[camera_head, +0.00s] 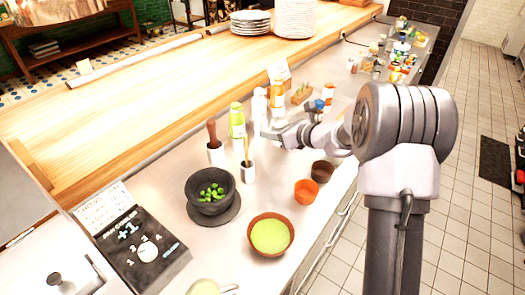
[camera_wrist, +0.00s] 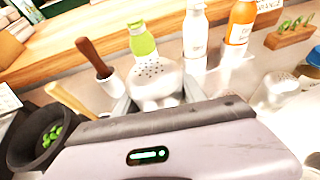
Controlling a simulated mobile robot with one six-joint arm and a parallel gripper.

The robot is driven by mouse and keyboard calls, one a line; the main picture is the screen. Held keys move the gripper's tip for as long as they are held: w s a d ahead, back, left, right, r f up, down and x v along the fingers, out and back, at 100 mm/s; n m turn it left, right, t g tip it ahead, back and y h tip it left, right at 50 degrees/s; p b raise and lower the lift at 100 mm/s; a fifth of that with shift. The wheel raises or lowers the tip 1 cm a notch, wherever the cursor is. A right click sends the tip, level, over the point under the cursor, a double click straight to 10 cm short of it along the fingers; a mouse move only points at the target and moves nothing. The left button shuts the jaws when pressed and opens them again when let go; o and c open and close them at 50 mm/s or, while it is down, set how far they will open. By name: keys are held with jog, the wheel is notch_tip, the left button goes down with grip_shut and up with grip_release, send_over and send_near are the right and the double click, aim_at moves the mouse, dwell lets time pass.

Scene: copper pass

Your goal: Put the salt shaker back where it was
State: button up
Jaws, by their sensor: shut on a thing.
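The salt shaker (camera_wrist: 155,78), with a pale domed top full of small holes, sits upright or nearly so between my fingers in the wrist view. My gripper (camera_wrist: 156,92) is shut on it; my gripper's body hides its lower part, so I cannot tell whether its base touches the counter. In the head view my gripper (camera_head: 268,132) is over the counter, just right of the green bottle (camera_head: 237,120) and in front of the white bottle (camera_head: 259,105). The shaker is hard to make out there.
A white cup with a wooden pestle (camera_head: 215,152) and a dark bowl of green pieces (camera_head: 207,203) stand left of my gripper. Nearer are a bowl of green liquid (camera_head: 270,236) and an orange bowl (camera_head: 306,191). A second shaker-like jar (camera_wrist: 271,94) stands to the right.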

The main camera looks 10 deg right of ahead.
aim_at(273, 160)
jog(key=shift+o, duration=0.2)
notch_tip(273, 160, down, 10)
jog(key=b, duration=0.4)
jog(key=shift+s+d+r, duration=0.1)
jog(key=shift+s+d, duration=0.05)
jog(key=shift+c, duration=0.2)
jog(key=shift+b, duration=0.35)
jog(key=o, duration=1.5)
jog(key=shift+c, duration=0.2)
